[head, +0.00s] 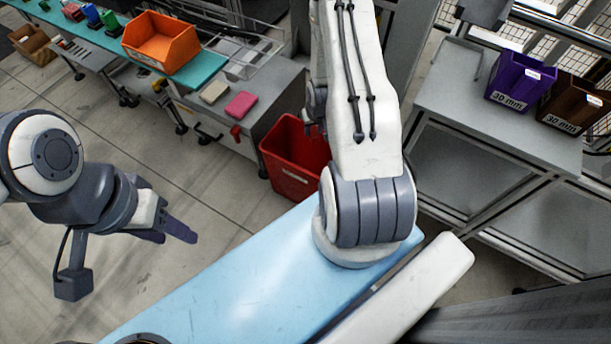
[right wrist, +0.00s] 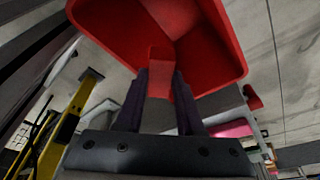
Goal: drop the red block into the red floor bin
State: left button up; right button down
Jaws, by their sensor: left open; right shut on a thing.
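The red floor bin (head: 283,172) stands on the floor beside the grey bench, partly hidden behind my right arm in the head view. In the right wrist view the bin (right wrist: 228,70) fills the top, with its open mouth beyond my fingers. My right gripper (right wrist: 160,80) is shut on the red block (right wrist: 160,57), which shows between its two dark fingers against the bin's inside. In the head view the right gripper is mostly hidden by the arm, and I cannot make out the block there. My left gripper (head: 180,231) is open and empty over the floor at left.
A grey bench (head: 268,88) beside the bin bears a pink block (head: 241,104). An orange bin (head: 160,40) sits on the teal conveyor (head: 205,66). Purple (head: 520,80) and brown (head: 572,103) bins stand on the right table (head: 470,105). The floor at left is mostly clear.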

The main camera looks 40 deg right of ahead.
jog(key=shift+f+b, duration=2.6)
jog(key=shift+f, duration=0.3)
jog(key=shift+c, duration=2.3)
grip_release()
jog(key=shift+r, duration=0.1)
jog(key=p+v, duration=0.4)
jog(key=v, duration=0.5)
jog(key=shift+r, duration=0.15)
jog(key=shift+s+a+r, duration=0.1)
jog(key=shift+s+r, duration=0.05)
jog(key=shift+r, duration=0.45)
